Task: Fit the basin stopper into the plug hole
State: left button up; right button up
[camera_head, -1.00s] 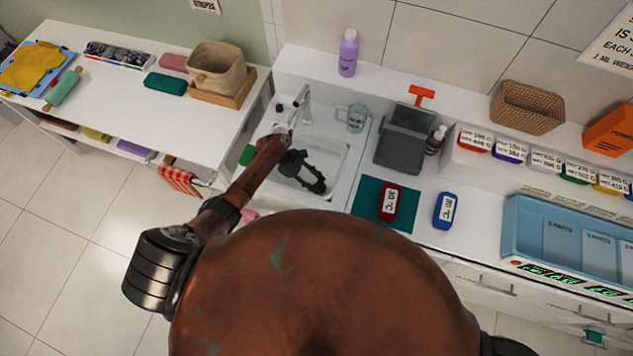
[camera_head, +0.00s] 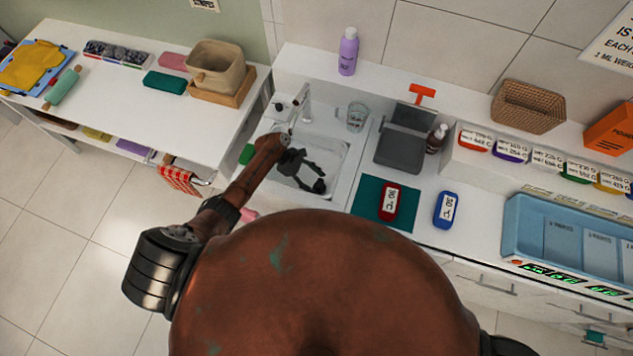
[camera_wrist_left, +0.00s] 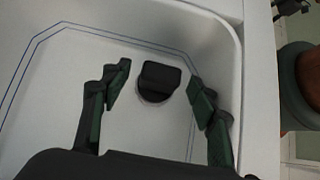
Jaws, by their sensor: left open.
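The basin (camera_head: 338,160) is white, with a blue line around its floor in the left wrist view (camera_wrist_left: 65,28). My left gripper (camera_head: 318,172) reaches down into it, with fingers spread and nothing gripped. In the left wrist view, a black stopper (camera_wrist_left: 160,75) with a block-like top and a rounded lower part is on or close to the basin floor. It lies between the two open green-padded fingertips (camera_wrist_left: 160,92), with gaps on both sides. I cannot make out the plug hole.
A tap (camera_head: 301,105) stands behind the basin, and a glass mug (camera_head: 355,117) stands at its back right. A green sponge (camera_head: 247,154) lies at the basin's left edge. A grey scale-like device (camera_head: 400,150) and red (camera_head: 390,201) and blue (camera_head: 445,210) containers stand to the right.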

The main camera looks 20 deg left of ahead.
pick_arm(q)
jog(key=v, duration=1.1)
jog(key=shift+a, duration=0.2)
jog(key=shift+d+r, duration=0.1)
